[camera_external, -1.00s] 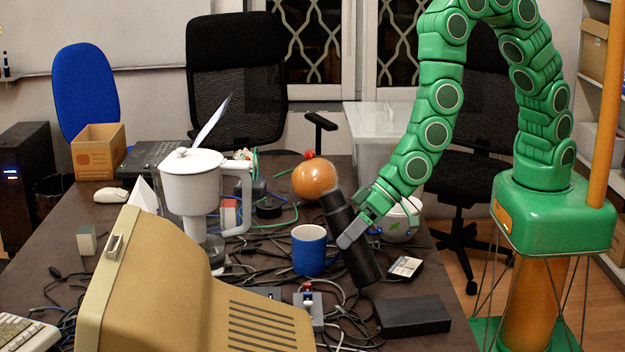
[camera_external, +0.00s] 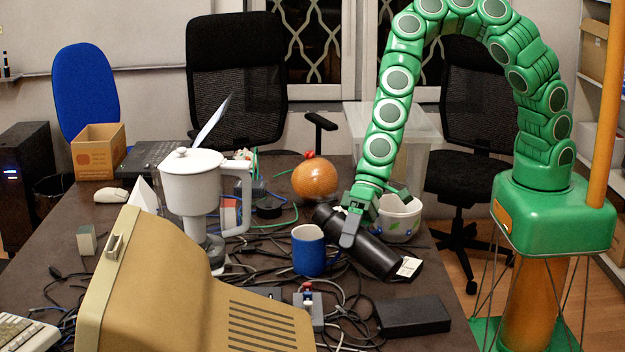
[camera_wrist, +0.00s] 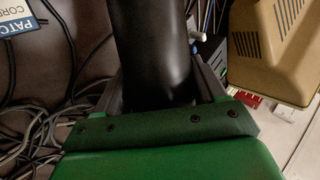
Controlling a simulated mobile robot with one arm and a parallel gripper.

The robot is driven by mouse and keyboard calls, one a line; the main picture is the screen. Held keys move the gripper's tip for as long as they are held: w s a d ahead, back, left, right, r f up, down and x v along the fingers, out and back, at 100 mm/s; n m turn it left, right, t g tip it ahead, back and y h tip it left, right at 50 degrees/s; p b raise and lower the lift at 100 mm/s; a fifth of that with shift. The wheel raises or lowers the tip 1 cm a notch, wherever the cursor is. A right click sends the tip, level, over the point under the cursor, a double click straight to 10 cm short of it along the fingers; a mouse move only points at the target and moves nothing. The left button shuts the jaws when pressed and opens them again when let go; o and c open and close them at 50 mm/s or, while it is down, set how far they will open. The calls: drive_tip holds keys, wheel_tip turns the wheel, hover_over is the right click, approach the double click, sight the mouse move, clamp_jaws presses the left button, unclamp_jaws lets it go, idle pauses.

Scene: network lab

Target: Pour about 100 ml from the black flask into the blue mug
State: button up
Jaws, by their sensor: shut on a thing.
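The black flask (camera_external: 374,254) is held in my gripper (camera_external: 350,228), whose fingers are shut around its body. The flask is strongly tilted, its upper end leaning left toward the blue mug (camera_external: 309,255) and its base low on the right. The mug stands upright on the table just left of the flask. No liquid stream can be seen. In the wrist view, the black flask (camera_wrist: 152,50) fills the space between the fingers; the mug cannot be made out there.
Cables cover the table (camera_external: 150,290) around the mug. An orange round object (camera_external: 315,180) is behind, and a white pot (camera_external: 400,222) stands behind the flask. A black box (camera_external: 412,315) is in front. A beige monitor (camera_external: 170,290) and white blender-like vessel (camera_external: 190,185) stand left.

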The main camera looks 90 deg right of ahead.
drive_tip(key=shift+w+r+g+y, duration=0.1)
drive_tip(key=shift+r+g+y, duration=0.2)
drive_tip(key=shift+r, duration=0.2)
drive_tip(key=shift+w+d+r+m, duration=0.1)
drive_tip(key=shift+r+m, duration=0.05)
drive_tip(key=shift+m, duration=0.15)
drive_tip(key=shift+w+d+r+g+y, duration=0.2)
drive_tip(key=shift+r+g+y, duration=0.2)
drive_tip(key=shift+s+a, duration=0.15)
drive_tip(key=shift+s+a+p, duration=0.15)
drive_tip(key=shift+p, duration=0.2)
drive_tip(key=shift+m, duration=0.3)
drive_tip(key=shift+s+g+y+p, duration=0.1)
drive_tip(key=shift+g+y+p, duration=0.25)
drive_tip(key=shift+p, duration=0.2)
idle(1.3)
